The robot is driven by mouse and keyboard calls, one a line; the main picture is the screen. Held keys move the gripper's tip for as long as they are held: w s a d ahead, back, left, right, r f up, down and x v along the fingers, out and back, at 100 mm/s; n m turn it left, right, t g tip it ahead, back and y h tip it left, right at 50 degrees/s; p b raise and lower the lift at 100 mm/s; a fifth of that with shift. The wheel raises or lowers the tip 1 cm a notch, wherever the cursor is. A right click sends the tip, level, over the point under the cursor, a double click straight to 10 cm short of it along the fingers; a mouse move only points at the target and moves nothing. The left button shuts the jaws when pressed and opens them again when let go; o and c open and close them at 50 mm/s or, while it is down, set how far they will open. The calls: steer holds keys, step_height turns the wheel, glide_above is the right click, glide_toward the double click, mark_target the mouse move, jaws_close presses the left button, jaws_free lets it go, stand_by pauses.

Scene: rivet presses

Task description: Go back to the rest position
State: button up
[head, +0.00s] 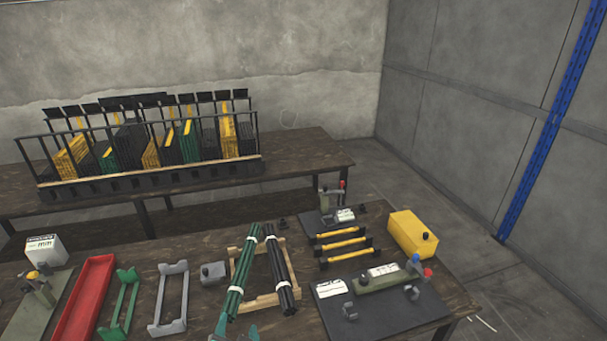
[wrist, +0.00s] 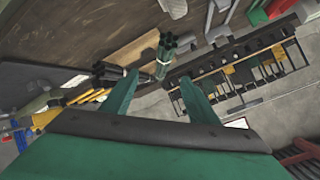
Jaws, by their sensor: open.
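My gripper (wrist: 160,88) shows in the wrist view with its two green fingers spread apart and nothing between them that it holds. In the head view only the green fingertips (head: 238,331) seem to show at the bottom edge, near the lower end of a bundle of green rods (head: 246,270). A bundle of black rods (head: 279,268) lies beside it on a wooden frame (head: 242,299). The green bundle (wrist: 166,52) shows beyond the fingers in the wrist view, apart from them as far as I can tell.
The front table holds a red tray (head: 83,300), a green cradle (head: 120,304), a grey cradle (head: 168,297), a yellow box (head: 412,234) and a press (head: 390,278) on a black mat. A black rack (head: 150,176) stands on the back table. Floor is free at right.

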steer(key=s+d+f+n+t+h, duration=0.1)
steer(key=s+d+f+n, duration=0.2)
steer(key=s+d+f, duration=0.85)
steer(key=s+d+r+t+h, duration=0.1)
steer(key=s+d+r, duration=0.1)
steer(key=s, duration=0.8)
steer(key=s+d+r+n+t, duration=0.1)
steer(key=s+d+r, duration=0.1)
steer(key=s, duration=0.9)
steer(key=shift+d+r+t+h, duration=0.15)
steer(key=shift+r+t+h, duration=0.2)
steer(key=shift+r, duration=0.4)
